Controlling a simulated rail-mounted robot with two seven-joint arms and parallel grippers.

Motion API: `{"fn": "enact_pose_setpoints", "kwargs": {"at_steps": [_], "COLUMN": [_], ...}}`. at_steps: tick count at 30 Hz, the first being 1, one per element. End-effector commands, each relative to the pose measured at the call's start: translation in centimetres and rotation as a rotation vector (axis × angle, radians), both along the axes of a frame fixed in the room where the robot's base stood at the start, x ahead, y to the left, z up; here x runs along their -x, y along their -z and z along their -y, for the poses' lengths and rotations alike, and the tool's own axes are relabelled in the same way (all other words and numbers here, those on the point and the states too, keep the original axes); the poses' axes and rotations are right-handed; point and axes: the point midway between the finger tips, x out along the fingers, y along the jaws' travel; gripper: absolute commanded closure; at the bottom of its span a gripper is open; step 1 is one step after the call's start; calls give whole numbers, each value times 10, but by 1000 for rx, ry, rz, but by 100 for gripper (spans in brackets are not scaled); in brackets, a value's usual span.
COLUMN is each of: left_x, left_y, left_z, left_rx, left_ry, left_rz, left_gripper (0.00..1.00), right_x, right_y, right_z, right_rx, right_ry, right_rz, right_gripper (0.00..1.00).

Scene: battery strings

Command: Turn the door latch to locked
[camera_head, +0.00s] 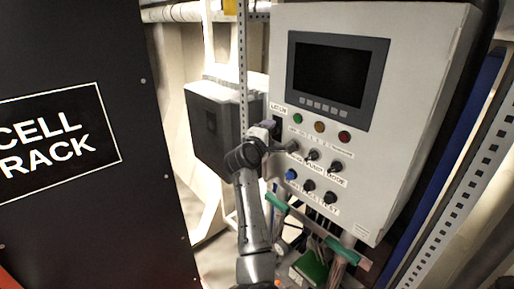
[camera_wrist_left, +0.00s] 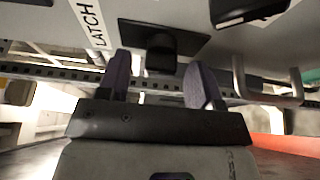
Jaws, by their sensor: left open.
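The door latch (camera_wrist_left: 163,42) is a dark handle on a black plate, beside a white label reading LATCH (camera_wrist_left: 90,22). In the head view the black latch plate (camera_head: 277,124) sits at the left edge of the light grey control cabinet (camera_head: 400,100), below its label. My left gripper (camera_head: 270,131) is right at the latch and hides much of it. In the left wrist view my left gripper (camera_wrist_left: 160,75) is open, with one finger on each side of the handle and a gap visible on both sides. My right gripper is not in view.
A dark screen (camera_head: 336,72), coloured lamps (camera_head: 319,127) and several knobs (camera_head: 313,155) are on the cabinet front, close right of my gripper. A metal handle (camera_wrist_left: 268,88) shows in the wrist view. The black CELL RACK panel (camera_head: 80,60) stands left; cables hang below.

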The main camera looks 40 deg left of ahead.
Motion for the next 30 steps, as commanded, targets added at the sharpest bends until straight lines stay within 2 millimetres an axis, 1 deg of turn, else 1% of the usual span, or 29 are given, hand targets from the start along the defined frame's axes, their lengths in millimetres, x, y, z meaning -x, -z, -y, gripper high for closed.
{"fn": "enact_pose_setpoints", "kwargs": {"at_steps": [1, 2, 9, 15, 18, 24, 30], "left_x": [7, 12, 55, 87, 100, 115, 119], "left_y": [4, 5, 5, 3, 3, 1, 1], "left_z": [3, 4, 15, 24, 27, 31, 32], "left_rx": [0, 0, 0, 1, 1, 1, 1], "left_ry": [-1, -1, -1, -1, 0, 0, 0], "left_rz": [1, 1, 1, 1, 1, -2, -2], "left_gripper": [40, 40, 40, 40, 40, 40, 40], "right_x": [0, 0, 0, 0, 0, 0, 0], "right_y": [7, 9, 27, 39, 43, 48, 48], "right_z": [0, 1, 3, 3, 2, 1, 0], "right_rx": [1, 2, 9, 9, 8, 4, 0], "right_ry": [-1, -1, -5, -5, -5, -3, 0], "right_rz": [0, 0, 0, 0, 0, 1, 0], "right_gripper": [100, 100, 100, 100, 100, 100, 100]}}
